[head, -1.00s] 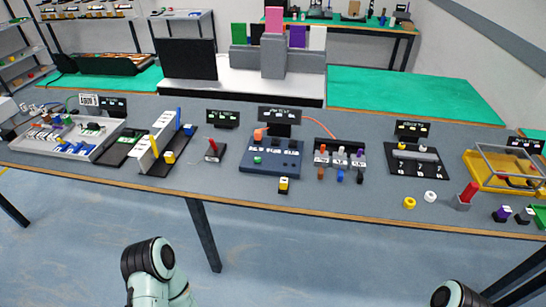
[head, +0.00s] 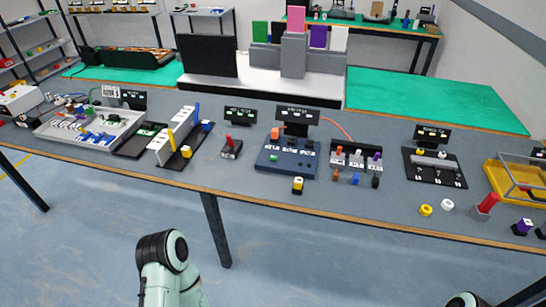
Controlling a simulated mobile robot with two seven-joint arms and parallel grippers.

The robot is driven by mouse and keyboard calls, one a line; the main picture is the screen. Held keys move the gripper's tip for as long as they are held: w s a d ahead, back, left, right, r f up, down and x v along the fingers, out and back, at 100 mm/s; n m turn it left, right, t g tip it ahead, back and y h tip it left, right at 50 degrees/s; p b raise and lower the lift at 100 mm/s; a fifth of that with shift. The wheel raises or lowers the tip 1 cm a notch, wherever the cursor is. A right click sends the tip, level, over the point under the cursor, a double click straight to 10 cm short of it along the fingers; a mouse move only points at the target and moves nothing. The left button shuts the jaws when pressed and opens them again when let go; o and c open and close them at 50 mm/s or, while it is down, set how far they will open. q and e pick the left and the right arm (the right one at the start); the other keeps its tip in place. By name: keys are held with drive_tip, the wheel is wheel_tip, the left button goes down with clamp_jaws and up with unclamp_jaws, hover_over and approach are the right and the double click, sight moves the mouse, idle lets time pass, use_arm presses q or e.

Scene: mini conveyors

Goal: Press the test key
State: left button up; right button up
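A dark blue key box (head: 265,163) stands near the middle of the bench. It has a row of small keys with pale labels, a green button (head: 273,157) and an orange block (head: 275,133) at its back left. A black display (head: 297,114) stands behind it. The labels are too small to read, so I cannot tell which key is the test key. Neither of my grippers is in view; only parts of my arms show at the bottom edge, well short of the bench.

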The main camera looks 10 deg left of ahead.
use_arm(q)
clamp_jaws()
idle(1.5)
